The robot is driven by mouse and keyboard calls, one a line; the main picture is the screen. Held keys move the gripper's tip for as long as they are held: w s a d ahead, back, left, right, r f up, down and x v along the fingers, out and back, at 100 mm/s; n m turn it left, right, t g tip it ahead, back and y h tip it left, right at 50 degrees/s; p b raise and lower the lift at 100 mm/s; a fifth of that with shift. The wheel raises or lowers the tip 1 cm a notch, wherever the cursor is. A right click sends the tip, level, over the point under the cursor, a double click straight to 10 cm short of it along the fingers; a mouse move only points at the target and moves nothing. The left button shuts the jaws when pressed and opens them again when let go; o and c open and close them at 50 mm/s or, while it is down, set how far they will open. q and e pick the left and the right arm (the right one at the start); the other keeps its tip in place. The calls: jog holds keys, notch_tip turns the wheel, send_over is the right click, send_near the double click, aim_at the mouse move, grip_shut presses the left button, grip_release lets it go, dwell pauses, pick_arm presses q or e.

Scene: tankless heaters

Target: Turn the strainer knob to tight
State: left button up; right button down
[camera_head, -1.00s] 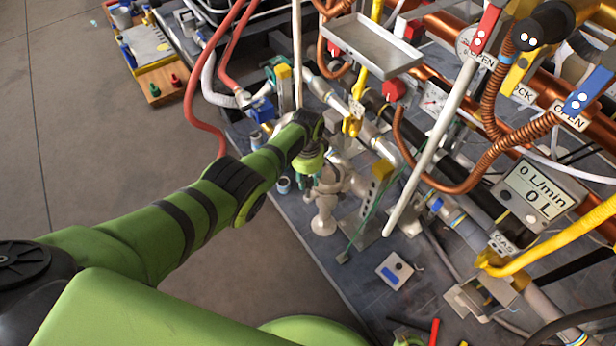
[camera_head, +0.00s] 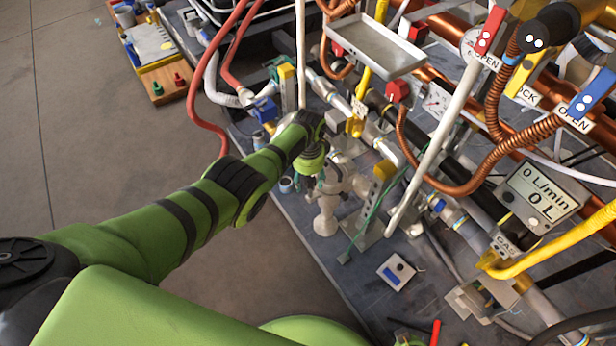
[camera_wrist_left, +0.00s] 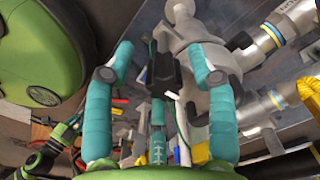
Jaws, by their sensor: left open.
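The strainer (camera_head: 328,205) is a pale grey Y-shaped fitting on the pipework in the head view. Its lower, wider end, which looks like the knob (camera_head: 325,226), points toward the front. In the left wrist view the strainer (camera_wrist_left: 210,62) rises at upper right, behind the fingers. My left gripper (camera_head: 310,176) is beside and above the strainer, its tips partly hidden in the head view. In the left wrist view its teal fingers (camera_wrist_left: 160,62) are spread apart with nothing held between them. I cannot tell whether a finger touches the strainer. My right gripper is not in view.
A white pole (camera_head: 432,150) slants right of the strainer, with a thin green cable (camera_head: 368,218) nearby. A metal tray (camera_head: 376,48) hangs above. Copper pipes and a flow meter (camera_head: 540,192) crowd the right.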

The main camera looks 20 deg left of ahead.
aim_at(308, 178)
pick_arm(q)
jog(key=shift+r, duration=0.1)
jog(key=shift+w+r, duration=0.1)
jog(key=shift+r, duration=0.45)
notch_tip(308, 178, up, 11)
jog(key=shift+f, duration=0.15)
